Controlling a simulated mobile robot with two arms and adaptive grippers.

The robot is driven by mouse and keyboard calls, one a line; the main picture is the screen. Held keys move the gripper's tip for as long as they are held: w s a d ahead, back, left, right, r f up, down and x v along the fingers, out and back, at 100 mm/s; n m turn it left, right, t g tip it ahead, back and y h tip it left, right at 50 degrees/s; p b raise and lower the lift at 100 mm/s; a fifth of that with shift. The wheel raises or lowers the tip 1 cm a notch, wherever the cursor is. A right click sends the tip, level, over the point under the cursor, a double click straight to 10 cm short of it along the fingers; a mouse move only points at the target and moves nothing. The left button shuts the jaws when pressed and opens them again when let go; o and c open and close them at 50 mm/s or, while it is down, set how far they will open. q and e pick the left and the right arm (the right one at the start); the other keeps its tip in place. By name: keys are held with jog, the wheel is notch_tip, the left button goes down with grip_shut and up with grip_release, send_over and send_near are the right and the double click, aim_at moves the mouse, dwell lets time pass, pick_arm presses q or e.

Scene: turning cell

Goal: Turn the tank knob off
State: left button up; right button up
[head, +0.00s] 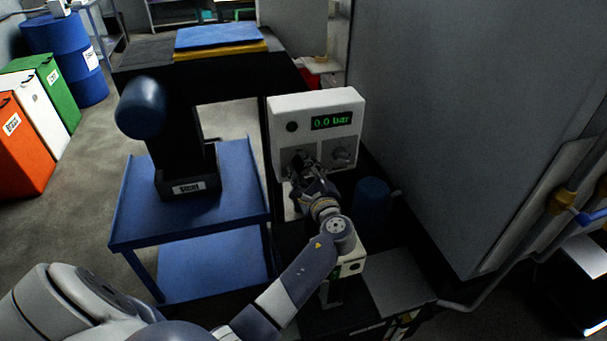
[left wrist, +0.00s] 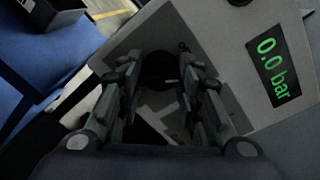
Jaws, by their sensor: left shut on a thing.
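A white control box (head: 282,108) carries a green display (head: 332,120) reading 0.0 bar, which also shows in the left wrist view (left wrist: 274,66). My left gripper (head: 303,168) is at the lower left of the face. In the left wrist view, its fingers (left wrist: 160,78) are shut around a dark knob (left wrist: 159,66), mostly hidden by them in the head view. My right gripper is out of view.
A blue cart (head: 135,215) with a black stand (head: 180,160) is left of the box. A large grey cabinet (head: 450,110) closes off the right side. A blue cylinder (head: 372,197) stands right of my left wrist. Coloured bins and a blue drum (head: 65,55) are far left.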

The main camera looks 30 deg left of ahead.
pick_arm(q)
jog(key=n+b, duration=0.2)
jog(key=n, duration=0.1)
jog(key=shift+f, duration=0.15)
jog(key=shift+n+b, duration=1)
jog(key=shift+n, duration=0.4)
jog(key=shift+r+h, duration=0.2)
jog(key=shift+h, duration=0.1)
jog(key=o, duration=1.1)
jog(key=shift+c, duration=0.2)
jog(key=f+v, duration=0.1)
jog(key=v, duration=1.1)
jog(key=shift+r, duration=0.4)
